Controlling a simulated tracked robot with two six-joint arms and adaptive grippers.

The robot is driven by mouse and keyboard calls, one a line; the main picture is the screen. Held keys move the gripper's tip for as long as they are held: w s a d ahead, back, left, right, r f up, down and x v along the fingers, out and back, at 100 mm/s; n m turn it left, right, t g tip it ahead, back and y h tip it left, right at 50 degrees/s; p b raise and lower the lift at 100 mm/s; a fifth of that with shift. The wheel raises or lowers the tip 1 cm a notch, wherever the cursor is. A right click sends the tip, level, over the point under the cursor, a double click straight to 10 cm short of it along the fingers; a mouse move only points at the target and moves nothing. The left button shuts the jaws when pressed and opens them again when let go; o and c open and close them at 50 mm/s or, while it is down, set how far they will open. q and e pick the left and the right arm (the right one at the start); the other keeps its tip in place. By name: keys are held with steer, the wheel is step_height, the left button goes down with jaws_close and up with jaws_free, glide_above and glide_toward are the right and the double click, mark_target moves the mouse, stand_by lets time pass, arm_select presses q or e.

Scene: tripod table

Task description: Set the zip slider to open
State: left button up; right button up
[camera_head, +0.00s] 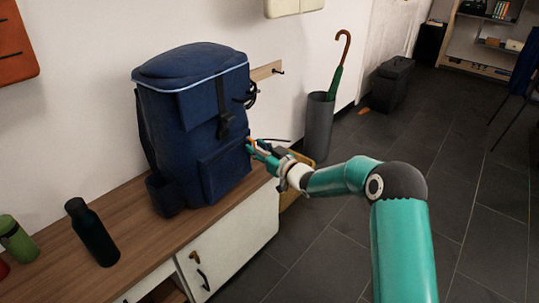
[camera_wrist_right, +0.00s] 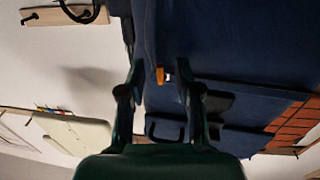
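The dark blue backpack (camera_head: 195,120) stands upright on the wooden top of a low cabinet, with a light line of trim along its lid. It also fills much of the right wrist view (camera_wrist_right: 225,50). A small orange tab, apparently the zip slider's pull (camera_wrist_right: 160,75), shows against the fabric. My right gripper (camera_head: 253,146) is at the backpack's right side, by the front pocket. In the right wrist view its fingers (camera_wrist_right: 159,70) are apart, with the orange tab between their tips and a gap on each side. My left gripper is not in view.
The cabinet top (camera_head: 150,236) also holds a dark bottle (camera_head: 92,232) and a green bottle (camera_head: 17,240) at left. A grey umbrella stand (camera_head: 318,126) with an umbrella is behind my right arm. A hook rail (camera_head: 266,70) is on the wall. Open floor lies to the right.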

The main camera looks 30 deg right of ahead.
steer(key=v, duration=1.1)
steer(key=shift+s, duration=0.25)
steer(key=shift+d, duration=0.2)
steer(key=s+a+f+m+g+y, duration=0.1)
steer(key=s+a+f+g, duration=0.2)
steer(key=a+f, duration=0.65)
steer(key=s+a+f+m+g+y, duration=0.1)
steer(key=s+a+f+g, duration=0.15)
steer(key=a+f, duration=0.7)
steer(key=s+a+f+m+g+h, duration=0.1)
steer(key=s+a+f+g, duration=0.15)
steer(key=s+f, duration=0.3)
steer(key=s+a+f+m+g, duration=0.1)
steer(key=s+a+f+g, duration=0.15)
steer(key=s+f, duration=0.3)
steer(key=s+f+m+g+h, duration=0.1)
steer(key=s+f+g, duration=0.2)
steer(key=s+g, duration=0.8)
steer(key=s+r+t+p, duration=0.1)
steer(key=r+t+p, duration=0.1)
steer(key=r+p, duration=1.6)
steer(key=s+r+t+p, duration=0.2)
steer(key=r+p, duration=1.6)
steer(key=shift+s, duration=0.3)
